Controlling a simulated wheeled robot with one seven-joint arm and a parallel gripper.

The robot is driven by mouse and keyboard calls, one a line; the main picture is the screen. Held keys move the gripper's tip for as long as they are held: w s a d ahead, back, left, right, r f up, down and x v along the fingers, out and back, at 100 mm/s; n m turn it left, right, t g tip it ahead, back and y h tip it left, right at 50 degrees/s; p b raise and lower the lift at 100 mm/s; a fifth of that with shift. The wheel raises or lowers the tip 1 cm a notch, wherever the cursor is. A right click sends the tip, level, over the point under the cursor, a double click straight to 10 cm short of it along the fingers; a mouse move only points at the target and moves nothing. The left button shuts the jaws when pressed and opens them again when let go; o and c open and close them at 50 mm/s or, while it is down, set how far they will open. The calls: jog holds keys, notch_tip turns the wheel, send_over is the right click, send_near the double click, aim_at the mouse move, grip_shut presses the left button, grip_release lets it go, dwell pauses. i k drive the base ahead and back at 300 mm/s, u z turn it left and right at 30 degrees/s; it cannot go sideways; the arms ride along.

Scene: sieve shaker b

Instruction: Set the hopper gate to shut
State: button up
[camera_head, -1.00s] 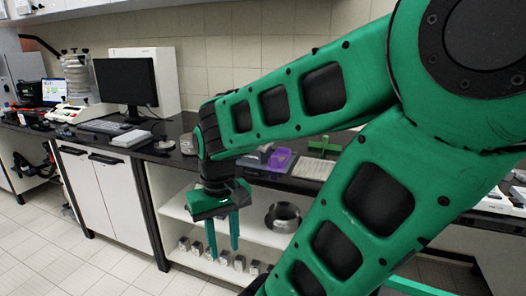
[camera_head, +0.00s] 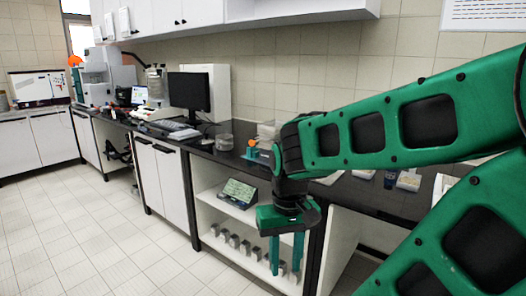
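I cannot make out a hopper or its gate for certain in the head view. An orange piece (camera_head: 75,61) shows on the equipment at the far left, too small to identify. My gripper (camera_head: 287,268) hangs pointing down in front of the open shelves, below counter height. Its two green fingers are apart with nothing seen between them. My green arm hides part of the counter at the right.
A dark counter (camera_head: 178,142) runs along the wall, with a monitor (camera_head: 188,92) on it. A screen-like device (camera_head: 238,192) lies on the upper shelf, and several small metal blocks (camera_head: 234,241) stand below. The tiled floor (camera_head: 90,225) at the left is clear.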

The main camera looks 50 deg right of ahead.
aim_at(251, 142)
jog(key=z, duration=0.05)
jog(key=k, duration=0.25)
jog(key=z, duration=0.9)
jog(key=i, duration=1.5)
